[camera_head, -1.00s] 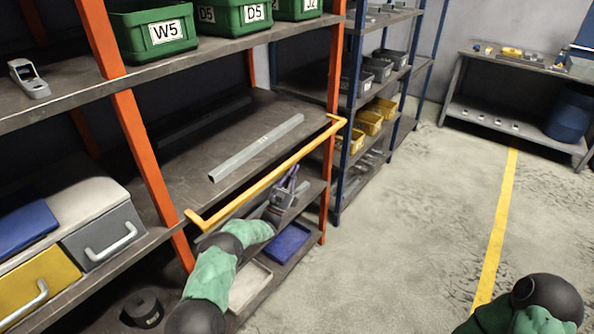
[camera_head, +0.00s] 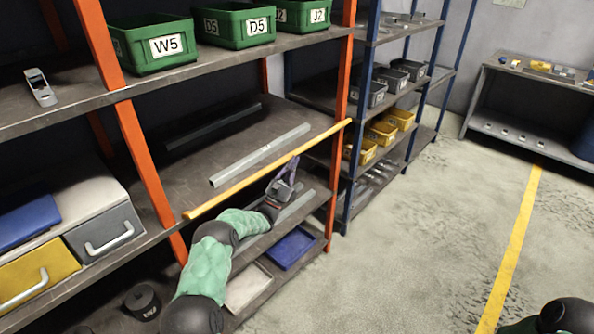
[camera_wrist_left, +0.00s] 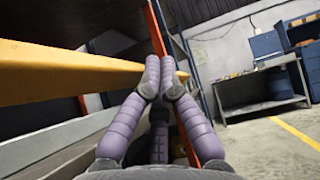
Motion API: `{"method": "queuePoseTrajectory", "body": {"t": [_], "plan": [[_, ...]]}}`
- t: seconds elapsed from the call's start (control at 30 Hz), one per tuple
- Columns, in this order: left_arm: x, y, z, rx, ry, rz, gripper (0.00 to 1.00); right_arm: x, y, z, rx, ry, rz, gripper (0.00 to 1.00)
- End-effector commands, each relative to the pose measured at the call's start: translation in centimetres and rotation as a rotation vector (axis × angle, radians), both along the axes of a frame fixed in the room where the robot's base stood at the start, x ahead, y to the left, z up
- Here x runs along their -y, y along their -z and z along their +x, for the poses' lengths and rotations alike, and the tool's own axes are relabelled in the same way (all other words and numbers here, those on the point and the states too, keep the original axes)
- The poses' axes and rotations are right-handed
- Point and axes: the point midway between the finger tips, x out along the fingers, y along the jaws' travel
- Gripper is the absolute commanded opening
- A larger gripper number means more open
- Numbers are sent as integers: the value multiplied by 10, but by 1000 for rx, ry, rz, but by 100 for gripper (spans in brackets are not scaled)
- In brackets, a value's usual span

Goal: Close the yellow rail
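The yellow rail (camera_head: 255,178) runs along the front edge of the middle shelf, close against the orange uprights at both ends. It also shows large at the left of the left wrist view (camera_wrist_left: 60,75). My left gripper (camera_head: 292,162) is at the rail's outer side, right of its middle, with its fingers pointing up. In the left wrist view its purple fingertips (camera_wrist_left: 160,66) come together with nothing seen between them. The rail passes beside and behind the tips; I cannot tell whether they touch it. My right gripper is out of view.
A grey metal bar (camera_head: 260,155) lies on the middle shelf (camera_head: 200,165) behind the rail. A blue tray (camera_head: 290,248) sits on the bottom shelf. Green bins (camera_head: 165,46) stand above. A blue-post rack (camera_head: 345,190) is at the right, with open floor (camera_head: 430,240) before it.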

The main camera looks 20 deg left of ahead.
Motion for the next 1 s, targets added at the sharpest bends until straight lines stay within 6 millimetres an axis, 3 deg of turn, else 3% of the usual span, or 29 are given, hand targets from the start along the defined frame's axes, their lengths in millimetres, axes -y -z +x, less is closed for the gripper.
{"method": "queuePoseTrajectory", "body": {"t": [0.4,1.0], "plan": [[-17,-30,6,2,-3,1,0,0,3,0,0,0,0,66],[-24,-37,8,1,-1,0,0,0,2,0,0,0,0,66]]}}
